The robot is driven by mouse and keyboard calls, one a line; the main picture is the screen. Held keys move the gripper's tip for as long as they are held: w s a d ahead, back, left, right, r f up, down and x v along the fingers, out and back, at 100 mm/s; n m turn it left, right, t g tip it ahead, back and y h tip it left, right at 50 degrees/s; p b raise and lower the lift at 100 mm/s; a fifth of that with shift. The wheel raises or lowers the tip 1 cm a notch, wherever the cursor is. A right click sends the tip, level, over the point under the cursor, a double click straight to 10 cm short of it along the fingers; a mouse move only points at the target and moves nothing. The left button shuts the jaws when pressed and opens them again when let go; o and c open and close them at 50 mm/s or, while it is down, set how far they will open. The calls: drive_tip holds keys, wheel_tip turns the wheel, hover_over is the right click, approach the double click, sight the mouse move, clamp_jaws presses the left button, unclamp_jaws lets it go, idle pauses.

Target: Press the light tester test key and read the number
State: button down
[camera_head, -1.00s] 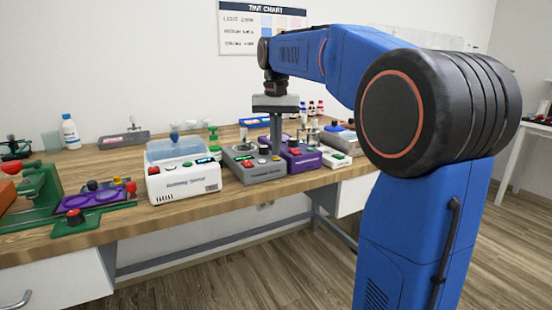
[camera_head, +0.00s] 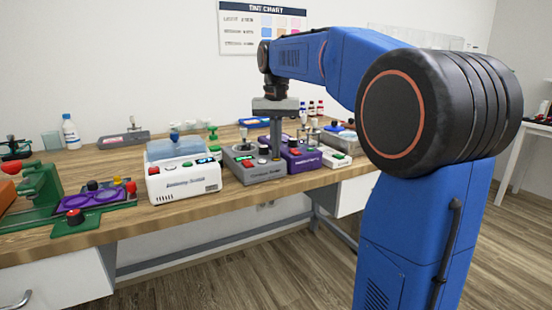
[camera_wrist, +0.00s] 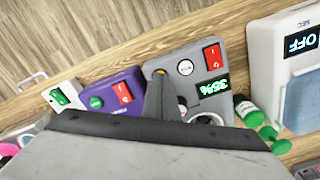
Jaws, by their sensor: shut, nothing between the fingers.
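The grey tester (camera_head: 262,173) stands on the bench between a white device and a purple one. In the wrist view its grey case (camera_wrist: 188,52) has a red switch (camera_wrist: 213,56), a round white button (camera_wrist: 185,67) and a lit green display (camera_wrist: 211,89) that appears to read 35%. My gripper (camera_head: 277,157) is shut, empty and pointing down over the tester's front. The fingers hide most of that part. I cannot tell whether they touch it.
A white device (camera_head: 182,184) stands close on the left, its display (camera_wrist: 301,42) reading OFF. A purple device (camera_head: 303,160) with a red switch stands close on the right, then a smaller white box (camera_head: 338,159). Green-capped bottles (camera_wrist: 247,113) are near the tester.

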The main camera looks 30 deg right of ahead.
wheel_tip(320, 180, up, 8)
idle(1.1)
idle(0.4)
drive_tip(key=s+a+f+n+t, duration=0.2)
drive_tip(key=s+a+f+n, duration=0.1)
drive_tip(key=s+f, duration=1.1)
drive_tip(key=s+a+f+n+t, duration=0.2)
drive_tip(key=s+a+f, duration=0.3)
drive_tip(key=s+f, duration=1)
drive_tip(key=shift+s+a+n+t, duration=0.15)
drive_tip(key=shift+s+n+t, duration=0.1)
drive_tip(key=shift+n+t, duration=0.2)
